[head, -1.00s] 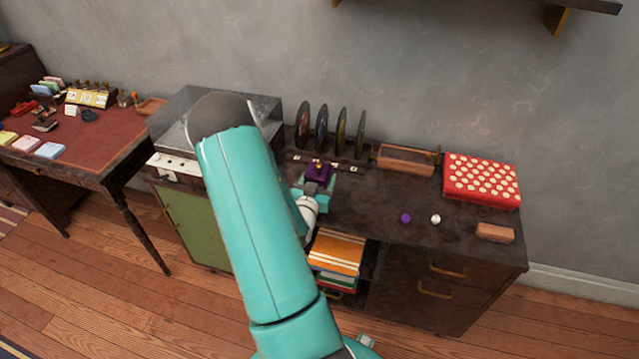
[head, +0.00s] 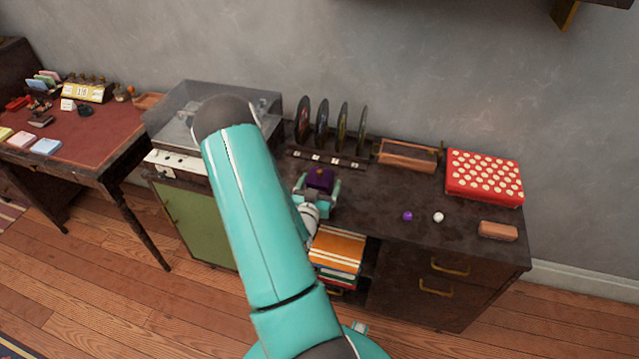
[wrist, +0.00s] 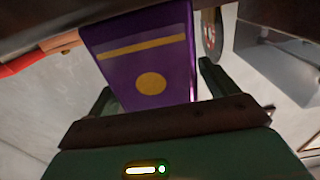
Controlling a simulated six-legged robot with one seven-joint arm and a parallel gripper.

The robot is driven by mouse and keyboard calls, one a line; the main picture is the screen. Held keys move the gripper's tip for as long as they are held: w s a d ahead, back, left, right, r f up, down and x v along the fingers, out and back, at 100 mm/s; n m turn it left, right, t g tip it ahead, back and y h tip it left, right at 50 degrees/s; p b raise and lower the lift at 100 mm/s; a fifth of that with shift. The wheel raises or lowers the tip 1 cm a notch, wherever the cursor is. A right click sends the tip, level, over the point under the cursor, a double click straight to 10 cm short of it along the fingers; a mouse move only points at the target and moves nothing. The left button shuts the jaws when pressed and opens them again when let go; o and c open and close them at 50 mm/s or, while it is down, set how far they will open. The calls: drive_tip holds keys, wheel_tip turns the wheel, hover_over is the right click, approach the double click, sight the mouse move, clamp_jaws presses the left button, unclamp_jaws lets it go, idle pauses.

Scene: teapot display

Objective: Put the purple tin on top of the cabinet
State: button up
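The purple tin (head: 320,178) shows between the fingers of my gripper (head: 318,188) in the head view, over the left-middle part of the dark cabinet top (head: 375,205). In the wrist view the tin (wrist: 150,60) is purple with a gold band and a gold disc, between the two fingers (wrist: 160,85), which flank it closely. My gripper appears shut on the tin, though a thin gap shows by the right finger in the wrist view. Whether the tin's base touches the cabinet top cannot be told.
A rack of upright records (head: 332,122) stands just behind the tin. A wooden tray (head: 407,157), a red spotted box (head: 484,176), a purple ball (head: 407,216), a white ball (head: 438,217) and a brown block (head: 497,231) lie to the right. A record player (head: 180,125) is left.

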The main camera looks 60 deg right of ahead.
drive_tip(key=shift+r, duration=0.2)
drive_tip(key=s+a, duration=0.2)
drive_tip(key=a, duration=1)
drive_tip(key=w+a+r+n+t+y, duration=0.1)
drive_tip(key=w+a+r+t+y, duration=0.2)
drive_tip(key=w, duration=0.4)
drive_tip(key=w+a+r+n+t+y, duration=0.1)
drive_tip(key=w+a+r+y, duration=0.25)
drive_tip(key=w+a, duration=0.3)
drive_tip(key=w+a+r+n+t+y, duration=0.1)
drive_tip(key=w+a+r+t+y, duration=0.2)
drive_tip(key=w, duration=0.5)
drive_tip(key=a+r+n+y, duration=0.6)
drive_tip(key=a+r, duration=0.4)
drive_tip(key=a, duration=0.4)
drive_tip(key=s+a+r+n+g+y, duration=0.1)
drive_tip(key=s+a+r+n+g, duration=0.1)
drive_tip(key=s+a+r, duration=0.3)
drive_tip(key=s+a+r+n+g+y, duration=0.1)
drive_tip(key=s+a+r+n, duration=0.3)
drive_tip(key=s, duration=0.6)
drive_tip(key=shift+s+a+r+n+g, duration=0.4)
drive_tip(key=shift+a+n+g, duration=0.2)
drive_tip(key=shift+a, duration=0.15)
